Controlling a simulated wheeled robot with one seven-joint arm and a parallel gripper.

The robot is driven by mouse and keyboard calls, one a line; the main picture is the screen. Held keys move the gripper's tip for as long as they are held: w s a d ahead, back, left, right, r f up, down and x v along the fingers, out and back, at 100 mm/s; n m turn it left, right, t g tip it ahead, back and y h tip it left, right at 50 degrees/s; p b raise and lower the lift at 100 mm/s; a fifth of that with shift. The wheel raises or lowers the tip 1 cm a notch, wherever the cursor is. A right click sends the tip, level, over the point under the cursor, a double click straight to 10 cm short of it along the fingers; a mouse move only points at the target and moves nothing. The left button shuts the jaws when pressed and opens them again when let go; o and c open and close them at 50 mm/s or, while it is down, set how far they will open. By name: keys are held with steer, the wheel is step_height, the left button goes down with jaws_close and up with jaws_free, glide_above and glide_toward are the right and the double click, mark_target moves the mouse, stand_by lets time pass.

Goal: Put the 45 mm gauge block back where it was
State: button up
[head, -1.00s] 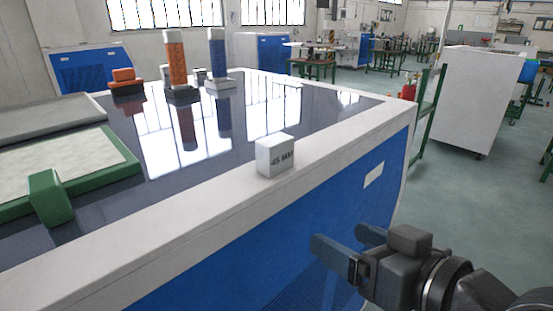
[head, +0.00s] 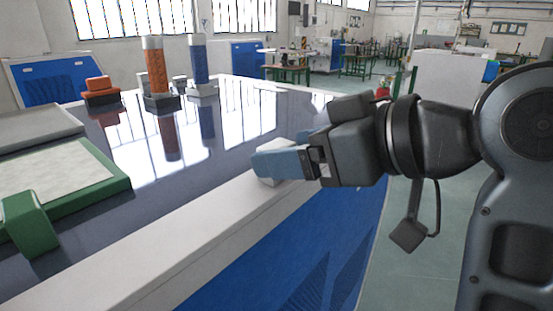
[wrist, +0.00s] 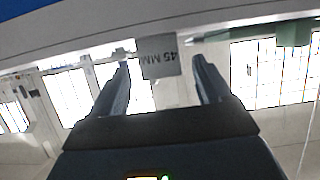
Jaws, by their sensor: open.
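The 45 mm gauge block (head: 268,180) is a small white cube on the pale front edge of the bench. In the head view my gripper hides most of it. In the wrist view the block (wrist: 158,57) shows its "45 MM" lettering upside down, between the fingertips and a little beyond them. My gripper (head: 281,150) is open, its blue-grey fingers pointing left at the block. The wrist view shows a gap on each side between the block and the fingers (wrist: 160,66). I cannot tell whether the fingertips reach past its near face.
The dark glossy bench top (head: 190,150) is clear beyond the block. Orange (head: 156,72) and blue (head: 198,62) columns stand on bases at the back, with an orange item (head: 100,90) to their left. A green-framed panel (head: 75,175) with a green block (head: 30,222) lies at left.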

steer(key=x, duration=0.5)
steer(key=c, duration=1.2)
steer(key=shift+c, duration=0.2)
steer(key=shift+r, duration=0.15)
